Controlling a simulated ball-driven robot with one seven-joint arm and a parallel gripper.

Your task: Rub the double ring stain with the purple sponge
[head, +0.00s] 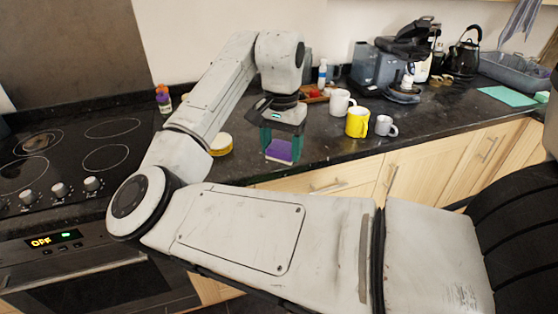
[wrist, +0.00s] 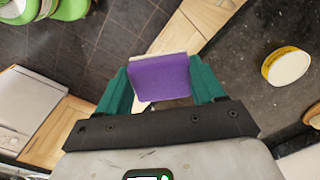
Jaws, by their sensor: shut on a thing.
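My gripper (head: 281,145) is shut on the purple sponge (head: 279,151), with one green finger on each side. In the head view it is near the counter's front edge. In the wrist view the purple face of the sponge (wrist: 160,78) fills the space between the fingers, with a thin pale layer along its far edge. The sponge appears held above the surface, in front of drawer fronts and floor tiles in the wrist view. I cannot make out a double ring stain on the dark counter (head: 330,148); my arm hides part of it.
A yellow-and-white round tub (head: 221,145) stands left of my gripper. A white mug (head: 340,103), a yellow mug (head: 357,123) and a grey mug (head: 385,126) stand to its right. A hob (head: 75,150) is at left, a coffee machine (head: 405,60) at back right.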

